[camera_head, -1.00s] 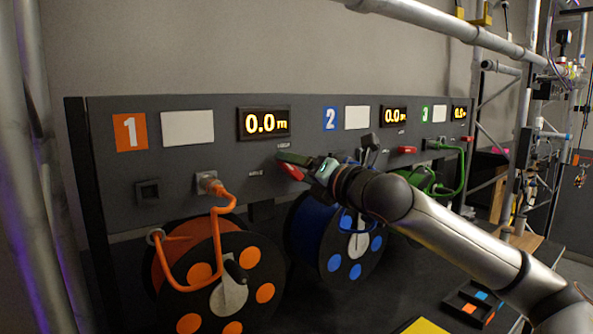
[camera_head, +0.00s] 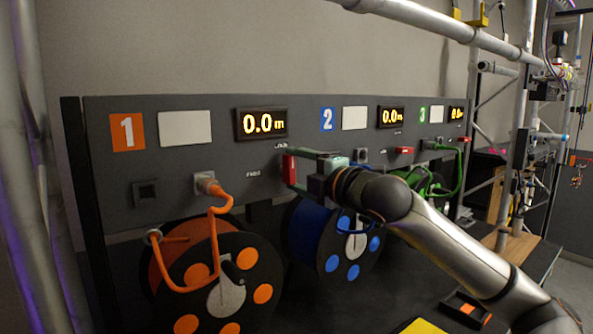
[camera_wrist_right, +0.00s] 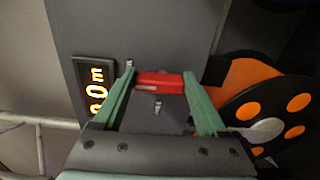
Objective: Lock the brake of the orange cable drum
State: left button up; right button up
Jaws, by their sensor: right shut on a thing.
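The orange cable drum (camera_head: 205,265) is at the lower left, below panel number 1 (camera_head: 128,132), with its orange cable (camera_head: 219,195) plugged into the panel. Its red brake lever (camera_head: 290,170) stands upright on the panel, below a small label (camera_head: 281,147) that seems to read LOCK. A FREE label (camera_head: 253,174) is to its left. My right gripper (camera_head: 291,166) is shut on the lever. In the right wrist view the red lever (camera_wrist_right: 160,83) lies between the two green fingers of the gripper (camera_wrist_right: 159,78). My left gripper is not in view.
A blue drum (camera_head: 325,240) stands right of the orange one, partly under my right arm. A green drum (camera_head: 425,182) is further right. The orange drum's display (camera_head: 261,123) reads 0.0 m. A small dark tray (camera_head: 467,308) lies at lower right.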

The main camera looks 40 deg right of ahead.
jog(key=shift+m, duration=0.3)
jog(key=o, duration=1.3)
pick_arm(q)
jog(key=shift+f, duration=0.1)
pick_arm(e)
jog(key=shift+s, duration=0.1)
jog(key=b, duration=0.7)
send_near(295, 172)
jog(key=s, duration=0.3)
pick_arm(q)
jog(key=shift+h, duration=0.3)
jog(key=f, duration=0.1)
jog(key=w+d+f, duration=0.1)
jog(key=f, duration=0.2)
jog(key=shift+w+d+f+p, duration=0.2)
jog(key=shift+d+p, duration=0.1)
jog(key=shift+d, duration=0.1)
pick_arm(e)
jog(key=shift+a+r, duration=0.15)
jog(key=shift+r, duration=0.1)
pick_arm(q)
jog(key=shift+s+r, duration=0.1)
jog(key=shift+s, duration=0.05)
pick_arm(e)
jog(key=shift+r, duration=0.1)
